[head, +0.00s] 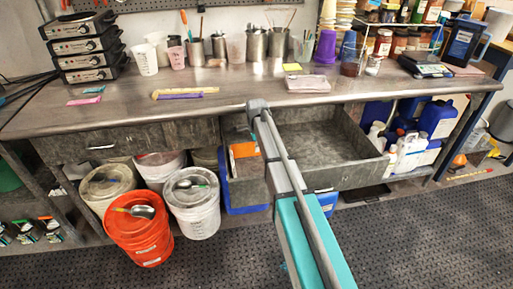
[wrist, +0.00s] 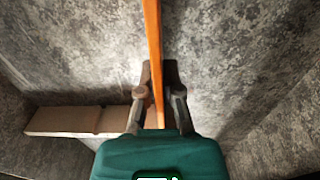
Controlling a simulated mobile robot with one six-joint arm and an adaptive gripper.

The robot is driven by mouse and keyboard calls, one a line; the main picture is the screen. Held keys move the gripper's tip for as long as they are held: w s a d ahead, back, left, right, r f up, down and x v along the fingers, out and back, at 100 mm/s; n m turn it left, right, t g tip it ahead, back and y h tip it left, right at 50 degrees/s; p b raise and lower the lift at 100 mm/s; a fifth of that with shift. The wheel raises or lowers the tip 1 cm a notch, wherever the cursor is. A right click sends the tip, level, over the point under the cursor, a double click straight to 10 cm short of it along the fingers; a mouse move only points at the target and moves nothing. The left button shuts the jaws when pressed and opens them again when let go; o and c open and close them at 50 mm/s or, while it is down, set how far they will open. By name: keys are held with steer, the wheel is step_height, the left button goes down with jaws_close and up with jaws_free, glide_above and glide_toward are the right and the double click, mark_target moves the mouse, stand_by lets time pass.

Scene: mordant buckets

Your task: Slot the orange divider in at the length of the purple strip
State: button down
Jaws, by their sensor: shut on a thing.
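The orange divider (wrist: 153,40) runs edge-on between the fingers of my gripper (wrist: 158,85), which is shut on it, in the wrist view. In the head view the divider (head: 243,150) shows inside the open grey drawer (head: 375,170), just left of my arm; my arm hides part of it and my fingers. I cannot tell whether it is seated in a slot. The purple strip (head: 180,96) lies flat on the workbench, along a longer tan strip (head: 184,91).
A tan block (wrist: 75,120) lies left of my gripper in the wrist view. Drawer walls stand close around the gripper. An orange bucket (head: 150,255) and white buckets (head: 195,215) stand left of the drawer; blue jugs (head: 437,118) stand right. The drawer's right part is empty.

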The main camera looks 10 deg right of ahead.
steer(key=c, duration=0.7)
jaws_free()
steer(key=shift+r, duration=0.15)
step_height(320, 180, up, 12)
steer(key=p, duration=1.2)
steer(key=shift+f, duration=0.25)
stand_by(0.4)
steer(key=s+r+n+p, duration=0.2)
steer(key=s+n, duration=0.4)
steer(key=s, duration=0.3)
steer(key=s+r+n+p, duration=0.2)
steer(key=s+n, duration=0.4)
steer(key=s, duration=0.4)
steer(key=s+r+n+p, duration=0.2)
steer(key=s+n, duration=0.4)
steer(key=s, duration=0.4)
steer(key=shift+s+d+r, duration=0.1)
steer(key=shift+d+r, duration=0.2)
steer(key=shift+d, duration=0.1)
